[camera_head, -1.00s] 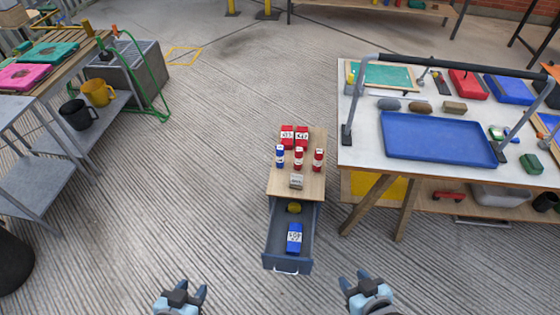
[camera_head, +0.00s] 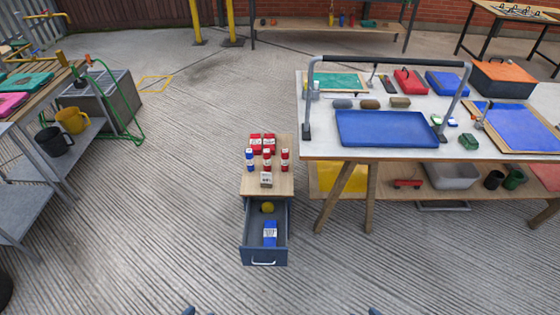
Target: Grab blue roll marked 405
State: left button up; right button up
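A blue item with a white label (camera_head: 270,234) lies in the open drawer (camera_head: 246,251) of a small wooden-topped cabinet (camera_head: 284,188). Its printed number is too small to read now. A smaller blue roll with a pale label (camera_head: 250,161) stands on the cabinet top at the left; its marking is also unreadable. Only tips of my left gripper (camera_head: 195,311) and my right gripper (camera_head: 375,311) show at the bottom edge. Both are well short of the drawer and apart from everything; their opening is cut off.
Red labelled boxes (camera_head: 262,142), red rolls (camera_head: 285,160) and a grey block (camera_head: 266,180) stand on the cabinet. A yellow ball-like object (camera_head: 267,207) is in the drawer. A workbench with a blue tray (camera_head: 387,128) stands close right. The floor in front is clear.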

aim_at(250, 159)
jog(key=j+z, duration=0.1)
jog(key=z, duration=0.3)
jog(key=i+j+z, duration=0.1)
jog(key=z, duration=0.35)
jog(key=j+z, duration=0.1)
jog(key=z, duration=0.3)
jog(key=i+j, duration=0.1)
jog(key=j, duration=0.95)
jog(key=i+j, duration=0.1)
jog(key=j, duration=2.05)
jog(key=i+j, duration=0.15)
jog(key=j, duration=0.9)
jog(key=i+j, duration=0.55)
jog(key=j, duration=0.15)
